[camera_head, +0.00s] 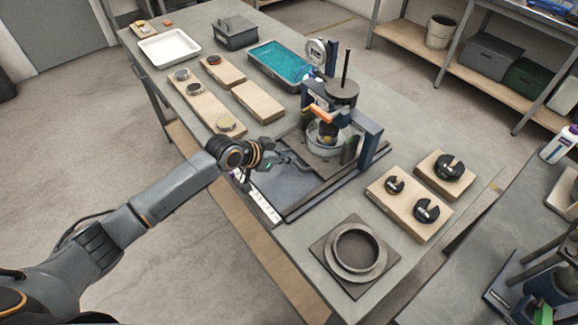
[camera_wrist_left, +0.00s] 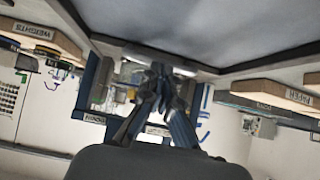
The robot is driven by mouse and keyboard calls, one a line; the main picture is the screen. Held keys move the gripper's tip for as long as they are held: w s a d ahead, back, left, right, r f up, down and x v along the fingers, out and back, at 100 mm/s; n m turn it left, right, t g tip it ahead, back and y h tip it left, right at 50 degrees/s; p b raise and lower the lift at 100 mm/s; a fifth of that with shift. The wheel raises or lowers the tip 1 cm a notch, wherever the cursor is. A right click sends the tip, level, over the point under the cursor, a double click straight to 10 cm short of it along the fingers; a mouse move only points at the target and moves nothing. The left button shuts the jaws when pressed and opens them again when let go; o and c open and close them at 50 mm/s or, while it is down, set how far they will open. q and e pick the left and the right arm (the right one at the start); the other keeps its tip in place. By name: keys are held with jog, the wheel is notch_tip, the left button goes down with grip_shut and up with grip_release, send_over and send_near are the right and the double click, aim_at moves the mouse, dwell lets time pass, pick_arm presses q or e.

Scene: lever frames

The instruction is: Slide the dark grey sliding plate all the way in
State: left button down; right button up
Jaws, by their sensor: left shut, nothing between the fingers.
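The dark grey sliding plate (camera_head: 285,190) lies flat between dark rails on the table, in front of the test apparatus (camera_head: 328,125). A pale strip with marks runs along its near left edge. My left gripper (camera_head: 303,168) is over the plate, with its fingers pointing at the apparatus. Its fingers are shut and empty; they also show in the left wrist view (camera_wrist_left: 160,85). I cannot tell whether the fingertips touch the plate or the apparatus. My right gripper is not in view.
A square base with a ring (camera_head: 357,255) sits at the near table end. Wooden boards with slotted black weights (camera_head: 410,205) lie right of the rails. Boards with tins (camera_head: 205,100), a white tray (camera_head: 169,47) and a teal-filled tray (camera_head: 280,63) occupy the far side.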

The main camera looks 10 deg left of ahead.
pick_arm(q)
jog(key=shift+w+d+b, duration=0.45)
jog(key=shift+w+d, duration=0.45)
jog(key=shift+w, duration=0.1)
jog(key=shift+s+a+r+p, duration=0.35)
jog(key=shift+s+p, duration=0.05)
jog(key=shift+p, duration=0.35)
jog(key=s+a+r+p, duration=0.1)
jog(key=p, duration=0.1)
jog(key=s+a+r+p, duration=0.1)
jog(key=s+a, duration=0.1)
jog(key=shift+p, duration=0.4)
jog(key=shift+s+a+r, duration=0.15)
jog(key=shift+s+a, duration=0.05)
jog(key=shift+s, duration=0.2)
